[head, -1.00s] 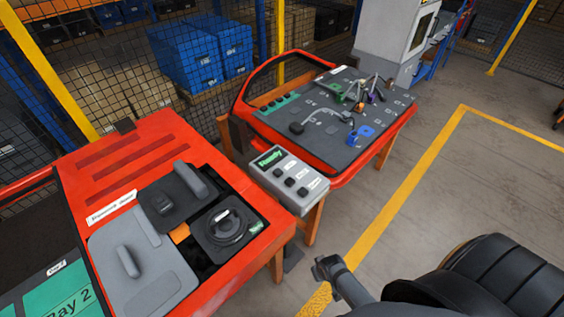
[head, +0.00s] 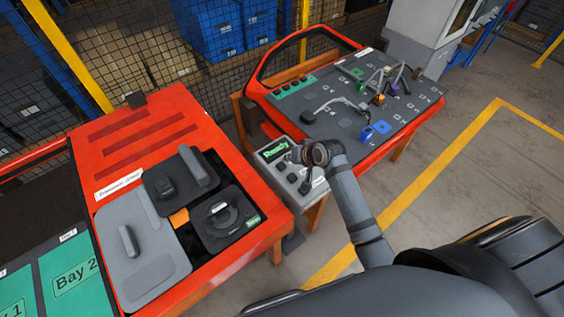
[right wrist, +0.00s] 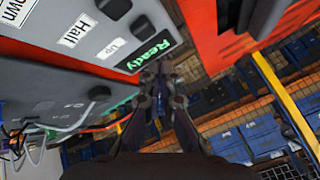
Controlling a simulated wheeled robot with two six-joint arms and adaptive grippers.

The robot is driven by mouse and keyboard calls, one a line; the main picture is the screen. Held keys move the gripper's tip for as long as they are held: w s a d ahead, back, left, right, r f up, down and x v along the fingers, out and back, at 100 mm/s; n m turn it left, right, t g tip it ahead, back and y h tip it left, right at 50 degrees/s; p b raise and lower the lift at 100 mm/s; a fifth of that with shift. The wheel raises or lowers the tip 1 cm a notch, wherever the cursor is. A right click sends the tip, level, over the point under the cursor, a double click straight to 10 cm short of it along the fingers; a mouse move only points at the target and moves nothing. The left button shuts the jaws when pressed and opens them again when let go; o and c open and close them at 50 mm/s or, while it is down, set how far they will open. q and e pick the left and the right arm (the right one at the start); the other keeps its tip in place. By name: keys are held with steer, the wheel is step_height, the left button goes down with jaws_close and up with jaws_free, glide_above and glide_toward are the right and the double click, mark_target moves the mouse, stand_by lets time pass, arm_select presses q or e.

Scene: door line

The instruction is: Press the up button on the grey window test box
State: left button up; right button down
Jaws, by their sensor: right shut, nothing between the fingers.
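The grey window test box (head: 268,155) sits between the red bench and the red door panel, with a green "Ready" display. My right gripper (head: 304,154) is shut and empty, over the box's right side in the head view, and it hides part of the box. The up button (right wrist: 145,25) is the one nearest the display. The shut fingertips (right wrist: 158,75) show just below the display, apart from the up button. My left gripper is out of view.
The red bench (head: 130,120) with grey and black parts lies left of the box. The red door panel (head: 425,118) with cables and clips lies beyond it. A mesh fence and blue bins (head: 208,35) stand behind. Floor to the right is open.

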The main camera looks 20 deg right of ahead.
steer(key=shift+m+t+y, duration=0.4)
steer(key=shift+m, duration=0.1)
steer(key=w+r, duration=0.3)
steer(key=w, duration=0.1)
steer(key=shift+a, duration=0.3)
steer(key=shift+a, duration=0.1)
steer(key=shift+f, duration=0.1)
steer(key=b, duration=0.8)
glide_above(283, 166)
step_height(283, 166, down, 7)
steer(key=shift+s, duration=0.1)
steer(key=shift+f, duration=0.35)
steer(key=shift+f+b, duration=0.35)
steer(key=shift+f, duration=0.2)
